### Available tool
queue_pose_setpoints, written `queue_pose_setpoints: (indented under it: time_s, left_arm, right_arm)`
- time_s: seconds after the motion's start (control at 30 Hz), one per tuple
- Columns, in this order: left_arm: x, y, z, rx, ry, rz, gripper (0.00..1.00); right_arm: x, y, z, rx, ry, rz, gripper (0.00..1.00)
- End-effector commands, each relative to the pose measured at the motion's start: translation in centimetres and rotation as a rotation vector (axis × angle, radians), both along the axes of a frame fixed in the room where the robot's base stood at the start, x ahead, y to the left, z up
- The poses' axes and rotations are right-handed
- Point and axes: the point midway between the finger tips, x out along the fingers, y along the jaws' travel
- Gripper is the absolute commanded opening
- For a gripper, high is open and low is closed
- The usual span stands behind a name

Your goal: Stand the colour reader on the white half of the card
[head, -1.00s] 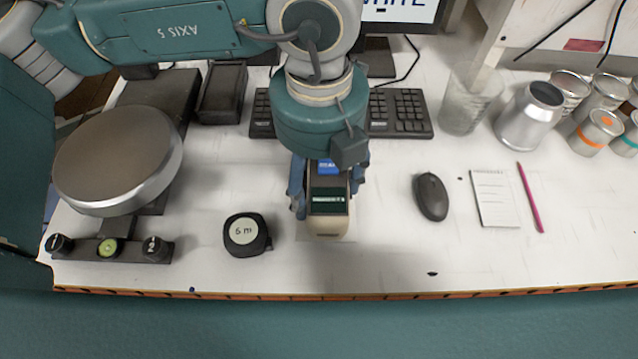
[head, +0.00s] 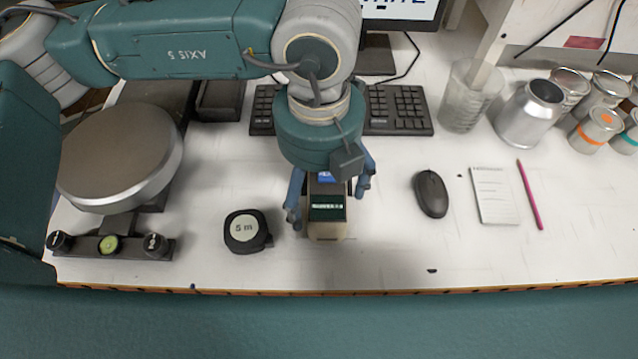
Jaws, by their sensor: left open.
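The colour reader (head: 327,228) is a beige and dark handheld device with a small lit green screen. It stands at the middle of the bench near the front edge. My left gripper (head: 328,204) is over it from above, open, with one blue finger on each side and a gap showing between the fingers and the reader. The reader's upper part is hidden under the gripper. The card is mostly hidden beneath the reader, so I cannot tell which half it stands on. My right gripper is not in view.
A black tape measure (head: 247,231) lies left of the reader. A mouse (head: 431,193), a notepad (head: 494,195) and a pink pencil (head: 530,194) lie to the right. A keyboard (head: 400,110) is behind. A round metal plate (head: 120,155) stands at left, cans (head: 530,110) at back right.

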Motion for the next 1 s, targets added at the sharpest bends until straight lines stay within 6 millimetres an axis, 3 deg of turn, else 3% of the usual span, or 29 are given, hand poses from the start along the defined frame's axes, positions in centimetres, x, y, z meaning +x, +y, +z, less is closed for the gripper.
queue_pose_setpoints:
  time_s: [0.17,0.23,0.7,1.0]
  left_arm:
    - [0.0,0.0,0.6,0.0,0.0,0.0,0.86]
    - [0.1,-0.1,1.0,-0.001,-0.003,0.0,0.86]
    - [0.0,-0.1,10.3,-0.001,-0.003,0.001,0.86]
    - [0.0,0.0,12.3,0.001,0.0,-0.002,0.86]
  right_arm:
    - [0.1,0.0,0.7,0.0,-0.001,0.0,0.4]
    - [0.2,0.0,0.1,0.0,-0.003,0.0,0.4]
    - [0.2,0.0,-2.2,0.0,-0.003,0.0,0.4]
    - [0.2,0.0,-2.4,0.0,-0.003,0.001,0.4]
